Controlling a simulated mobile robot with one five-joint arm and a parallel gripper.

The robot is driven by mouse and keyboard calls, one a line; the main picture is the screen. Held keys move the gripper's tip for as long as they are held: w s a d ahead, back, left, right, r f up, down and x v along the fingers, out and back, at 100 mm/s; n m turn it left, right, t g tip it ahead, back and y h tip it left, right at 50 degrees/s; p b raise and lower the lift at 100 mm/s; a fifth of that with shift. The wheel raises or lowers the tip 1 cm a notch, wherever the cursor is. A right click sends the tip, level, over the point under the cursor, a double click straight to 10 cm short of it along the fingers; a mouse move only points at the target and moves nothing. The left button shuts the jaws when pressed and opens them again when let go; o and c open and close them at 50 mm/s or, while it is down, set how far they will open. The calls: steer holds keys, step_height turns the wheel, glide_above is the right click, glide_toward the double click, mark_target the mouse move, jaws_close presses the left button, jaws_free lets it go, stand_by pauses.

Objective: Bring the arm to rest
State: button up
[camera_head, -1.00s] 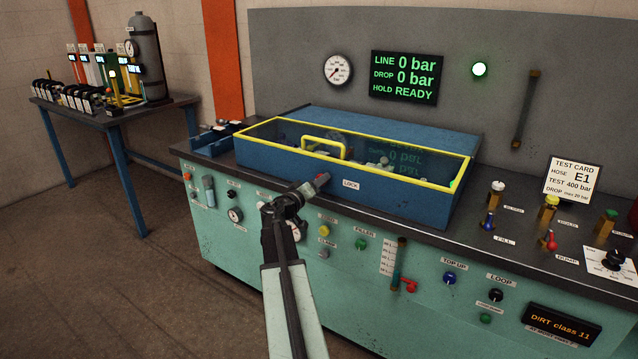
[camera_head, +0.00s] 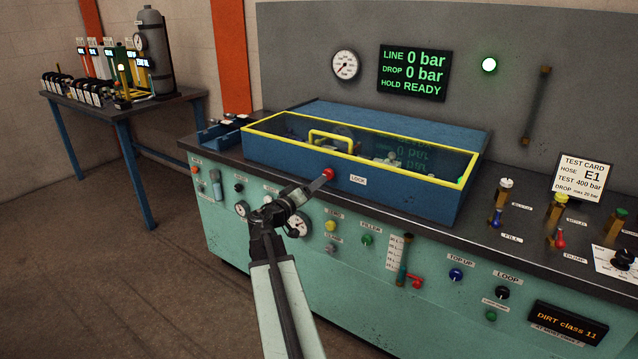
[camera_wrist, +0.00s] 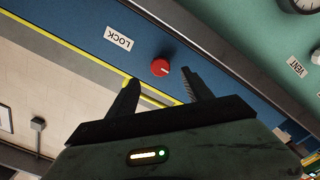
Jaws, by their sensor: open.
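My arm reaches up from the bottom middle of the head view. My gripper (camera_head: 314,184) is at the front of the blue test box (camera_head: 400,193), close to a red knob (camera_head: 328,174) beside the LOCK label. In the wrist view my gripper (camera_wrist: 158,88) is open, its two dark fingers apart with nothing between the tips. The red knob (camera_wrist: 160,67) shows just beyond the fingertips, apart from them. The yellow-framed lid (camera_head: 318,138) of the box is down.
The green bench (camera_head: 225,245) carries several knobs, gauges and valves on its front. A side table (camera_head: 120,108) with hoses and a grey cylinder (camera_head: 157,60) stands at the back left. The floor (camera_head: 100,290) at the left is clear.

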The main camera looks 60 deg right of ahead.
stand_by(0.3)
steer(key=w+a+f+n+t+y, duration=0.1)
steer(key=w+a+f+t+y, duration=0.15)
steer(key=w+a, duration=0.75)
steer(key=w+a+f+n+t+y, duration=0.1)
steer(key=w+a+f+t, duration=0.2)
steer(key=w+a, duration=0.7)
steer(key=s+a+f+n+g+y, duration=0.15)
steer(key=a+f+y, duration=0.35)
steer(key=a, duration=0.7)
steer(key=s+a+f+n+y, duration=0.1)
steer(key=s+a+f+y, duration=0.15)
steer(key=a+f, duration=0.6)
steer(key=s+a+f+n+g+y, duration=0.1)
steer(key=s+a+f+n+y, duration=0.15)
steer(key=a, duration=1.15)
steer(key=s+a+f+n+g+y, duration=0.1)
steer(key=s+a+f+g+y, duration=0.1)
steer(key=s+a+y, duration=0.4)
step_height(320, 180, up, 17)
steer(key=n+h+p, duration=0.1)
steer(key=p, duration=1.6)
steer(key=shift+w+a+g, duration=0.2)
steer(key=shift+a+g, duration=0.1)
steer(key=shift+a, duration=0.1)
steer(key=shift+f+h, duration=0.1)
steer(key=shift+h, duration=0.15)
